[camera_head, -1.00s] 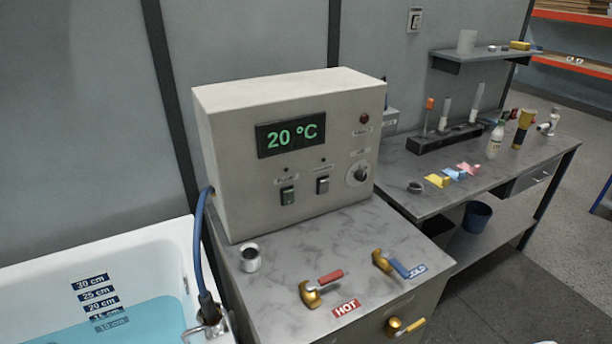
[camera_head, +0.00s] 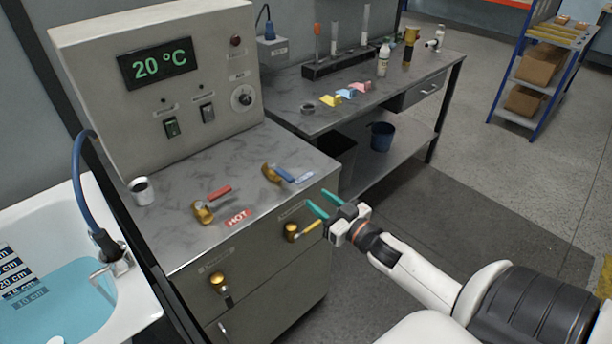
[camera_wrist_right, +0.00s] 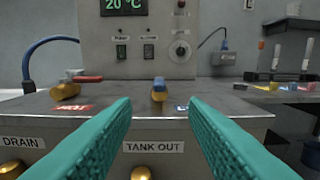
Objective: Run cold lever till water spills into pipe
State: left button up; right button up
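The cold lever is a brass valve with a blue handle (camera_head: 284,173) on the cabinet top, beside a blue label. It shows end-on, centred between my fingers, in the right wrist view (camera_wrist_right: 159,88). My right gripper (camera_head: 325,203) is open and empty, just off the cabinet's front right edge, pointing toward the lever and not touching it. Its teal fingers frame the lever in the wrist view (camera_wrist_right: 160,108). The bathtub (camera_head: 135,310) at left holds blue water (camera_head: 65,300); no flow is discernible. I cannot make out the pipe. My left gripper is out of view.
A red-handled hot lever (camera_head: 212,203) sits left of the cold lever. The tank-out valve (camera_head: 298,230) is on the cabinet front, close below my right gripper. The control box (camera_head: 165,80) reads 20 °C. A metal cup (camera_head: 141,191) stands on the cabinet. A workbench (camera_head: 290,98) stands behind.

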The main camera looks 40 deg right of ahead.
aim_at(293, 181)
jog(key=w, duration=0.4)
jog(key=w+p, duration=0.1)
jog(key=w, duration=0.3)
jog(key=w+a, duration=0.1)
jog(key=w, duration=0.3)
jog(key=shift+w+a, duration=0.1)
grip_shut()
